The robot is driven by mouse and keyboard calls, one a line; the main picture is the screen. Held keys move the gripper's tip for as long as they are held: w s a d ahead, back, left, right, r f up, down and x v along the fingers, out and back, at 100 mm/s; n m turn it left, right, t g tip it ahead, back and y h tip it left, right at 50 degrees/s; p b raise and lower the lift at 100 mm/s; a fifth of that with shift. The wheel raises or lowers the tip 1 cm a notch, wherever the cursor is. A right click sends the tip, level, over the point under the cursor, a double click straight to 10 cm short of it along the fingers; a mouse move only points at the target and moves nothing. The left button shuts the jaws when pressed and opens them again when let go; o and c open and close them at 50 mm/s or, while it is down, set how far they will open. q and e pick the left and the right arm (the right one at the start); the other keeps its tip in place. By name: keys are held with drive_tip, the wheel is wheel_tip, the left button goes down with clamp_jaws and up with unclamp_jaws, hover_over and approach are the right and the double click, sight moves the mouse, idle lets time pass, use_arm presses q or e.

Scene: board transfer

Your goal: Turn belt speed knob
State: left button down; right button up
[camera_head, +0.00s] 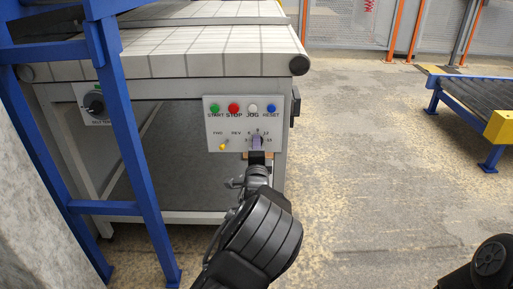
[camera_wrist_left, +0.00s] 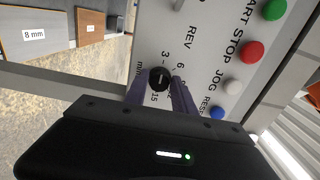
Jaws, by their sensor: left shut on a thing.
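The grey control panel (camera_head: 217,123) is on the front of the white belt conveyor. It carries green, red, white and blue buttons in a row, with a FWD/REV switch (camera_head: 222,147) below left. The belt speed knob (camera_wrist_left: 159,77) is small and black, with a numbered scale around it. In the wrist view it sits between the two purple-grey fingers of my left gripper (camera_wrist_left: 158,88), which is shut on it. In the head view my left gripper (camera_head: 257,143) is at the panel's lower right and hides most of the knob. My right gripper is not in view.
A blue steel frame (camera_head: 128,130) stands close on the left, in front of the conveyor. A black rotary switch (camera_head: 95,104) sits behind it. A roller conveyor (camera_head: 480,97) with a yellow end is at the right. The concrete floor between is clear.

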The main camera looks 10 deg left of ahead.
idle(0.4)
use_arm(q)
drive_tip(key=c, duration=1.1)
unclamp_jaws()
drive_tip(key=shift+o, duration=0.2)
drive_tip(key=shift+s, duration=0.1)
drive_tip(key=p+v, duration=0.2)
drive_tip(key=v, duration=0.5)
drive_tip(key=shift+s, duration=0.3)
drive_tip(key=shift+d+f, duration=0.1)
